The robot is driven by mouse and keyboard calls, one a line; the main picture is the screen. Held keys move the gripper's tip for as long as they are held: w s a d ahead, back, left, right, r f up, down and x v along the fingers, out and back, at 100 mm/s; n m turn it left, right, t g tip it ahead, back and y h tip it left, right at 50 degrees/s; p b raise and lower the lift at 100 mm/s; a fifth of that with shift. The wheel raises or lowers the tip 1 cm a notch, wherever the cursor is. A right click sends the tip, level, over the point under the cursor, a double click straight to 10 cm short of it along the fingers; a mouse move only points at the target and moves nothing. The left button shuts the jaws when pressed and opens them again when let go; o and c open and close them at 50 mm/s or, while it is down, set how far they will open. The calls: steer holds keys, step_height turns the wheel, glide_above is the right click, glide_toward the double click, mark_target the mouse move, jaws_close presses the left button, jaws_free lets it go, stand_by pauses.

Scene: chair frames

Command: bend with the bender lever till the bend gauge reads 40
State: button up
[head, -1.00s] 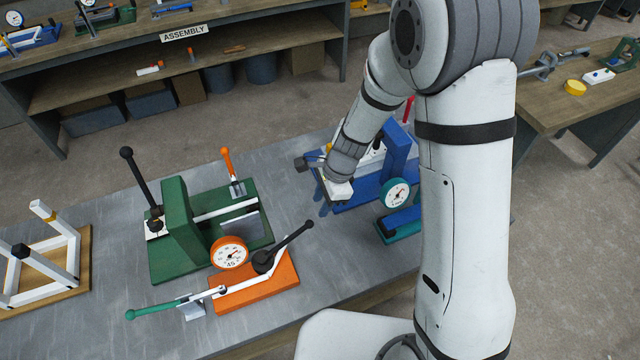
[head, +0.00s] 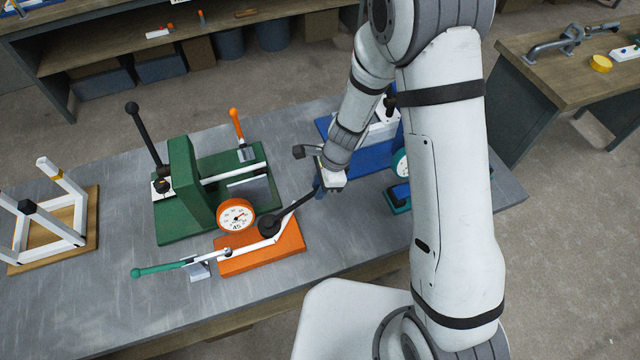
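A bender with an orange base (head: 272,254) lies near the bench's front edge. Its black lever (head: 295,210) slants up to the right from a round black hub. A white bar (head: 240,251) runs along the base. An orange-rimmed round gauge (head: 236,216) stands just behind, between this base and the green machine. Its dial shows large marks like 45, but the needle reading is too small to be sure.
A green machine (head: 185,215) with a black lever and an orange-handled clamp stands behind. A green-handled clamp (head: 160,269) sits left of the orange base. A blue machine (head: 350,150) with a teal gauge is partly behind my arm. A white frame (head: 50,215) on a board stands left.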

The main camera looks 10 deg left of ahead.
steer(key=shift+s+d+b, duration=0.35)
steer(key=shift+s+b, duration=0.1)
steer(key=shift+c, duration=0.3)
steer(key=shift+s+d+b, duration=0.4)
steer(key=shift+s+d, duration=0.1)
steer(key=shift+s, duration=0.2)
steer(key=shift+s+d+b, duration=0.4)
steer(key=shift+s+d, duration=0.1)
steer(key=shift+s, duration=0.2)
steer(key=shift+s+d+b, duration=0.25)
steer(key=shift+s+b, duration=0.1)
steer(key=shift+s, duration=0.35)
steer(key=shift+s+d+b, duration=0.3)
steer(key=shift+s+b, duration=0.05)
steer(key=shift+s, duration=0.35)
steer(key=shift+s+d+b, duration=0.25)
steer(key=shift+s+b, duration=0.1)
steer(key=shift+s, duration=0.35)
